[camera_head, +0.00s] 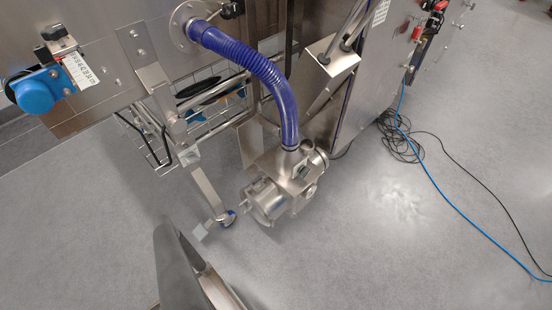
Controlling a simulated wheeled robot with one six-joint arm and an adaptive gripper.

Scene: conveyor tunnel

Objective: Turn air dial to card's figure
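No dial with readable figures and no card that I can identify for certain shows in the head view. Red and black fittings (430,30) sit on the steel cabinet side at the upper right, above a blue hose; they are too small to tell whether a dial is among them. A white label (380,12) is on the cabinet at the top, its text unreadable. A blue knob (36,92) sits at the far left beside a white scale plate (80,69) with marks too small to read. I cannot make out my gripper in this view.
A purple ribbed hose (262,72) runs down to a steel blower unit (280,188) on the floor. A steel leg (207,190) stands left of it. A blue hose (465,213) and coiled black cable (400,140) lie on the right floor. Grey floor (370,250) is open in front.

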